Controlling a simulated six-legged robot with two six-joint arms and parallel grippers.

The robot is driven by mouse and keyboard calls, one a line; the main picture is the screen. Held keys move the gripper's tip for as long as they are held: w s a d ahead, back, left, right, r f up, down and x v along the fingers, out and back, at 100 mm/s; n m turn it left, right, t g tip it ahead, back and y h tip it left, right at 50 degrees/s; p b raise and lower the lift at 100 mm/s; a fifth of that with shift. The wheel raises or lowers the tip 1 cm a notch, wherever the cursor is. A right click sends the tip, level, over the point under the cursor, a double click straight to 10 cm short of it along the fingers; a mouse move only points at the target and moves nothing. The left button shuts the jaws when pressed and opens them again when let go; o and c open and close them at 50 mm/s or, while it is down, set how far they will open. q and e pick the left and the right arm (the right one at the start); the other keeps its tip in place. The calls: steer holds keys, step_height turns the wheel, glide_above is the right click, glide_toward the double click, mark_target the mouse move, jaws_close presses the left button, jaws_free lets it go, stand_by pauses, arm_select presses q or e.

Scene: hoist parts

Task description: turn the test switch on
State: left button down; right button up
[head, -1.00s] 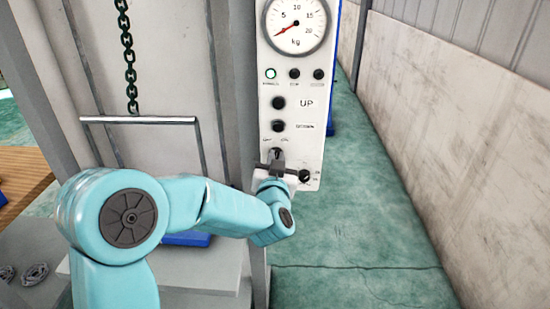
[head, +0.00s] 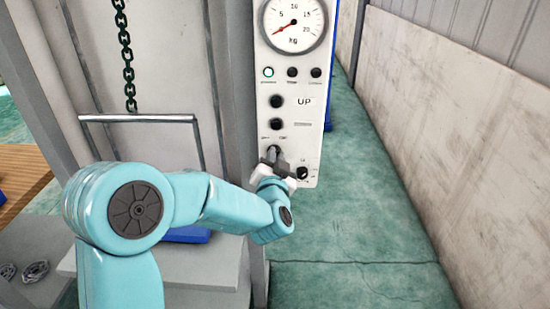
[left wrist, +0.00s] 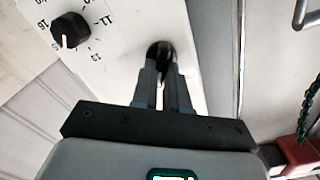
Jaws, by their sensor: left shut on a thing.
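The control panel (head: 312,140) is a tall white plate on the hoist frame. A small black switch (head: 273,150) sits low on it, under two small labels too blurred to read. I take this to be the test switch. My left gripper (head: 272,156) is at this switch, with its fingers shut on it. In the left wrist view the two fingers (left wrist: 162,68) reach the dark switch (left wrist: 160,50) and partly cover it. I cannot tell which position the switch is in. My right gripper is in neither view.
A black rotary knob (head: 302,173) with numbers is close by at the lower right, and shows in the left wrist view (left wrist: 70,31). Two black buttons (head: 276,113), three small lamps and a kg dial (head: 294,24) are above. A chain (head: 125,55) hangs at left.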

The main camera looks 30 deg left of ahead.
arm_select(q)
steer(key=c, duration=1.1)
jaws_free()
steer(key=shift+c, duration=0.2)
steer(key=b+v, duration=0.4)
steer(key=v, duration=1.2)
steer(key=shift+s, duration=0.2)
